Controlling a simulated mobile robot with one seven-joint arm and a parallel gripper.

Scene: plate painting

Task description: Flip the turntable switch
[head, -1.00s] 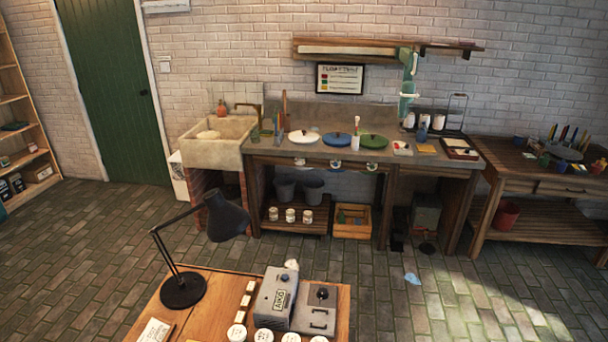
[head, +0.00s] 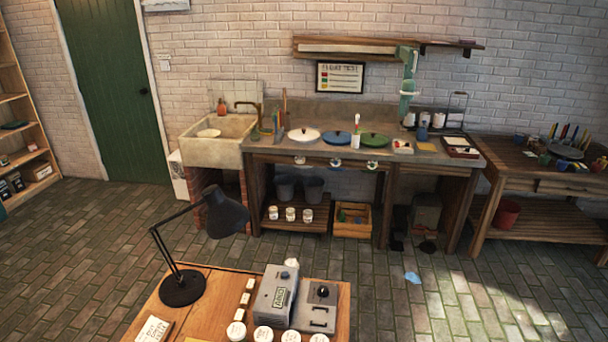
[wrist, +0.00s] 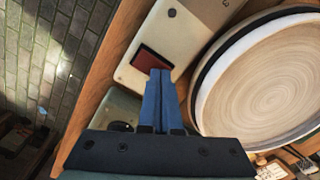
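In the wrist view, a dark red rectangular switch (wrist: 149,60) is set in a cream box (wrist: 190,28). The round turntable (wrist: 265,90), pale wood-toned with swirl marks and a dark and white rim, lies to the right of the box. My gripper (wrist: 160,72) has its two blue fingers side by side with no clear gap, shut and holding nothing visible. Its fingertips overlap the lower right edge of the switch in the picture. I cannot tell whether they touch it.
In the wrist view, a grey-green box (wrist: 119,109) with a dark knob sits left of my fingers. The wooden table edge (wrist: 97,80) and brick floor lie further left. In the head view, a black lamp (head: 184,285) and grey boxes (head: 276,297) stand on the near table.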

